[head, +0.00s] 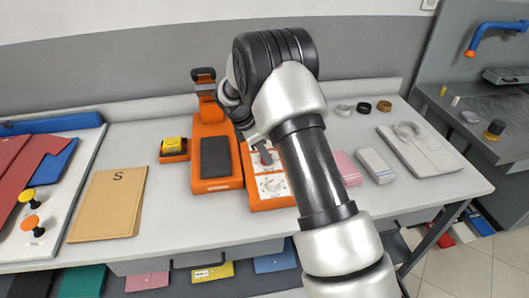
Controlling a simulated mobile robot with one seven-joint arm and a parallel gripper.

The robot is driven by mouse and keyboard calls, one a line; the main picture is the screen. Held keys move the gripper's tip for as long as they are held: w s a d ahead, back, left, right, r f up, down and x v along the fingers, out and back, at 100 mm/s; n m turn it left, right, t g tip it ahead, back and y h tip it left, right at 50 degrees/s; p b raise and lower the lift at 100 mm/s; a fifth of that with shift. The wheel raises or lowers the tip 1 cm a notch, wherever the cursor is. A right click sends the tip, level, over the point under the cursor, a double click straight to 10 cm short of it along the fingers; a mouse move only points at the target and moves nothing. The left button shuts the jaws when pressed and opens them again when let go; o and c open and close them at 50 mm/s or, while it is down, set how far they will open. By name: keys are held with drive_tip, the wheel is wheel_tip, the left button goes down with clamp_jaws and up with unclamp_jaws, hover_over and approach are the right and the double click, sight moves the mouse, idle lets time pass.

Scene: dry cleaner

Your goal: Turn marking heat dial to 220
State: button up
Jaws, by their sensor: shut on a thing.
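The orange marking machine (213,182) stands on the white counter, with a dark flat pad and an upright orange head at the back. To its right is an orange unit with a white printed panel (271,186). My gripper (266,158) reaches down at the upper part of this panel, shut on what appears to be the marking heat dial. The dial is mostly hidden by the fingers and my arm. Its pointer and the number it shows cannot be read.
A yellow-topped orange block (174,149) and a cardboard piece marked S (108,204) lie to the left. Pink and white stacks (375,166), small rings and a grey tray (420,149) lie to the right. The counter's front strip is clear.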

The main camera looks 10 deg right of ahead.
drive_tip(key=m+g, duration=0.1)
drive_tip(key=m, duration=0.3)
drive_tip(key=m+g, duration=0.1)
drive_tip(key=m, duration=0.1)
drive_tip(key=shift+w+g, duration=0.25)
drive_tip(key=shift+g, duration=0.05)
drive_tip(key=m+g+y, duration=0.1)
drive_tip(key=m, duration=0.3)
drive_tip(key=shift+w+d, duration=0.1)
drive_tip(key=m+g+y, duration=0.1)
drive_tip(key=m, duration=0.2)
drive_tip(key=shift+w+d+m, duration=0.1)
drive_tip(key=shift+m, duration=0.3)
drive_tip(key=m+y, duration=0.1)
drive_tip(key=m, duration=0.1)
drive_tip(key=m+y, duration=0.1)
drive_tip(key=m, duration=0.2)
drive_tip(key=shift+d+g, duration=0.2)
drive_tip(key=shift+g, duration=0.2)
drive_tip(key=m+y, duration=0.2)
drive_tip(key=m, duration=0.3)
drive_tip(key=shift+d, duration=0.15)
drive_tip(key=shift+m, duration=0.4)
drive_tip(key=o, duration=1)
